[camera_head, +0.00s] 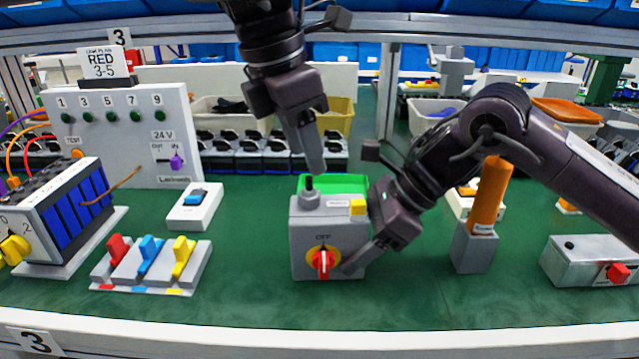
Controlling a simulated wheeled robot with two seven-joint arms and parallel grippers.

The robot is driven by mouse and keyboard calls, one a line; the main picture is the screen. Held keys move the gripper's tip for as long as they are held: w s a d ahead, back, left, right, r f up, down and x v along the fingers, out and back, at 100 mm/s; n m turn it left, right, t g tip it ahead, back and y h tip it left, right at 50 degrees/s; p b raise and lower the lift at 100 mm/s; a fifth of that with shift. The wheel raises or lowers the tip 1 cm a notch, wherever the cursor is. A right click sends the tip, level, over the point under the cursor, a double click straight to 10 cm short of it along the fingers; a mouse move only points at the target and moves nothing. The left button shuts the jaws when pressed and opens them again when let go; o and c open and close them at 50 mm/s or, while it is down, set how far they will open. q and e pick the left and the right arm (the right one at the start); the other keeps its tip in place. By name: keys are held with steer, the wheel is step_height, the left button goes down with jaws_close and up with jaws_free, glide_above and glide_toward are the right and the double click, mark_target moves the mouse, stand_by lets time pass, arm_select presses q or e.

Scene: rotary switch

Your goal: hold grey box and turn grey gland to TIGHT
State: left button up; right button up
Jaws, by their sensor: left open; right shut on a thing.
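The grey box (304,262) stands at the middle of the green table. Its front has a red knob (322,263) on a yellow disc under the word OFF. On its top left is a dark grey gland (309,198) with a narrower upright end; no TIGHT mark can be read. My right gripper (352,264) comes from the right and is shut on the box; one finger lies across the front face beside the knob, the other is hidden. My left gripper (316,168) is open and points down just above the gland, apart from it; its fingers overlap in this view.
A green block (340,183) is behind the box. Coloured rocker switches (150,262), a white switch (195,205) and a battery unit (75,205) are at left. An orange handle (490,195) on a grey base and a grey box with red knob (590,262) are at right.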

mark_target(306, 190)
arm_select(q)
steer(key=shift+w+f, duration=0.15)
steer(key=shift+f, duration=2.95)
jaws_close()
steer(key=m+g, duration=0.1)
steer(key=m, duration=0.2)
steer(key=shift+m, duration=0.4)
steer(key=shift+c, duration=2.1)
jaws_free()
steer(key=shift+m, duration=0.6)
steer(key=o, duration=0.5)
steer(key=shift+c, duration=0.2)
